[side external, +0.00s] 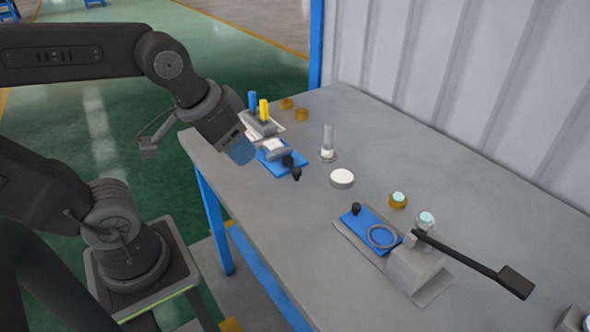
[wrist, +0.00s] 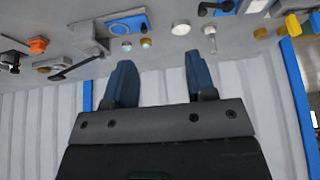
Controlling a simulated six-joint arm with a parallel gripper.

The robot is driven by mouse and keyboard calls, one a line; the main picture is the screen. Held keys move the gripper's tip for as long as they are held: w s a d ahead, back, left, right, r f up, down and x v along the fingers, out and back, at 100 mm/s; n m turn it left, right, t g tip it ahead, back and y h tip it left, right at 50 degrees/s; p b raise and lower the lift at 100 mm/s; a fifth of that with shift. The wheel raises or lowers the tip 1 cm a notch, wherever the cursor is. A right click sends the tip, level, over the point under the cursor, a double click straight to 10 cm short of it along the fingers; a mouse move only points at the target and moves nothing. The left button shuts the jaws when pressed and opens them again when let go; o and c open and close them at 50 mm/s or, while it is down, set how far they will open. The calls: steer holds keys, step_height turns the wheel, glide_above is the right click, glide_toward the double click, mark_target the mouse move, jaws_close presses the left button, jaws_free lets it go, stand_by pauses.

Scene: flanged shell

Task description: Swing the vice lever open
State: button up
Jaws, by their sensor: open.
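A long black lever (side external: 465,258) with a thick block-shaped end sticks out to the right from a grey vice block (side external: 418,268). The vice stands by a blue plate (side external: 360,218) that bears a ring and a small black knob. In the wrist view the lever (wrist: 78,67) shows at the upper left, beside the vice block (wrist: 88,38). My gripper (side external: 241,150) is over the table's far-left part, well apart from the lever. In the wrist view its blue fingers (wrist: 158,60) are spread with nothing between them.
Near my gripper are a second blue plate (side external: 271,163) with black knobs, and blue and yellow pegs (side external: 258,107). A clear cylinder (side external: 328,143), a white disc (side external: 342,178) and gold-based pieces (side external: 398,200) stand mid-table. A corrugated wall (side external: 450,70) rises behind the table.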

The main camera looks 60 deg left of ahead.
steer(key=w+a+f+g, duration=0.1)
steer(key=w+a+g, duration=0.25)
steer(key=w, duration=0.65)
steer(key=n+g, duration=0.1)
steer(key=g, duration=0.1)
glide_toward(296, 170)
step_height(296, 170, down, 10)
steer(key=shift+s+f, duration=0.1)
steer(key=shift+s, duration=0.1)
steer(key=shift+c, duration=0.5)
jaws_close()
